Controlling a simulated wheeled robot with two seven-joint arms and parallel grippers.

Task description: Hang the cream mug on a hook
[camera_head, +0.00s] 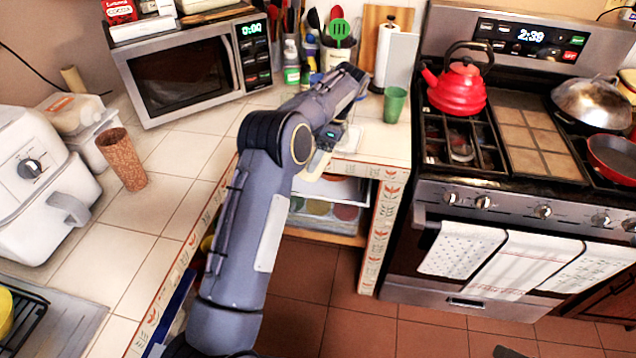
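My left arm reaches in from the bottom left, and its forearm passes over the counter corner. My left gripper is mostly hidden behind the forearm, so its fingers do not show clearly. A small cream-coloured shape (316,164) shows just below the forearm, by the counter's front edge. I cannot tell whether it is part of the cream mug or of my gripper. No whole cream mug and no hook can be made out.
A microwave (185,78), a paper towel roll (396,58) and a green cup (395,104) stand at the back. A brown cup (122,160) and a white air fryer (35,175) are at left. A red kettle (457,90) sits on the stove. The floor (430,335) is clear.

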